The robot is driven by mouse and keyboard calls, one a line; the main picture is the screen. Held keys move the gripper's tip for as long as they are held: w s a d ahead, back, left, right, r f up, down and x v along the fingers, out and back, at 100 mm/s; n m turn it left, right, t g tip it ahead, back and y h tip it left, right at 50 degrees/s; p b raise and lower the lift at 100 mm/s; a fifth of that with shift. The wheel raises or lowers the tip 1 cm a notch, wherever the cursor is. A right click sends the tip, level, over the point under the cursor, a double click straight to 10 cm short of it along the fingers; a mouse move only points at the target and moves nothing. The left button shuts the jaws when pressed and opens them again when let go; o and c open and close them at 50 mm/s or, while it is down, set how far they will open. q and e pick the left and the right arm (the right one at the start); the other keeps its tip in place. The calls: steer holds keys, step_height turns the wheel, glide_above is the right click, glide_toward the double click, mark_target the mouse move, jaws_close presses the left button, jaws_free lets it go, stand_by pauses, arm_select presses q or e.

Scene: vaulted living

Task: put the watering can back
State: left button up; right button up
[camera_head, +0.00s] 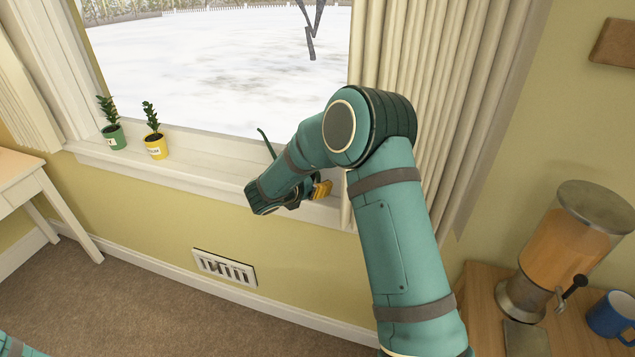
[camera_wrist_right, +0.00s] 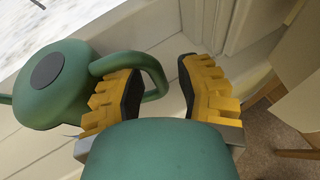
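The green watering can (camera_wrist_right: 62,88) stands by the window in the right wrist view, with its looped handle (camera_wrist_right: 155,72) toward my right gripper (camera_wrist_right: 158,92). The gripper's yellow fingers are wide apart. The left finger overlaps the handle; I cannot tell whether it touches it. In the head view my right gripper (camera_head: 321,190) is at the sill, partly hidden by my arm. A thin green spout (camera_head: 266,143) shows above the arm there; the rest of the can is hidden. My left gripper is out of view.
Two small potted plants, one green (camera_head: 114,136) and one yellow (camera_head: 156,147), stand on the left of the window sill (camera_head: 205,175). A curtain (camera_head: 425,90) hangs right of the window. A drink dispenser (camera_head: 565,245) and a blue mug (camera_head: 610,315) stand on a wooden cabinet at right.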

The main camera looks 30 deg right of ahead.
steer(key=shift+r, duration=0.2)
steer(key=p+v, duration=0.1)
steer(key=v, duration=1.1)
steer(key=s+a+f+n+t+y, duration=0.15)
steer(key=a+f+n+y, duration=0.3)
steer(key=f+n, duration=0.65)
steer(key=s+a+f+n+t+y, duration=0.1)
steer(key=a+f+n+t+y, duration=0.35)
steer(key=n, duration=1.15)
steer(key=s+a+f+n+g+y, duration=0.3)
steer(key=s+f+n+g, duration=0.1)
steer(key=s+n, duration=0.6)
steer(key=s+a+f+n+g+y, duration=0.3)
steer(key=s+f+n+g+y, duration=0.1)
steer(key=s+n, duration=0.6)
steer(key=f+n, duration=0.1)
steer(key=n, duration=0.1)
steer(key=shift+a+f+n+g+y, duration=0.3)
steer(key=shift+a+n, duration=0.1)
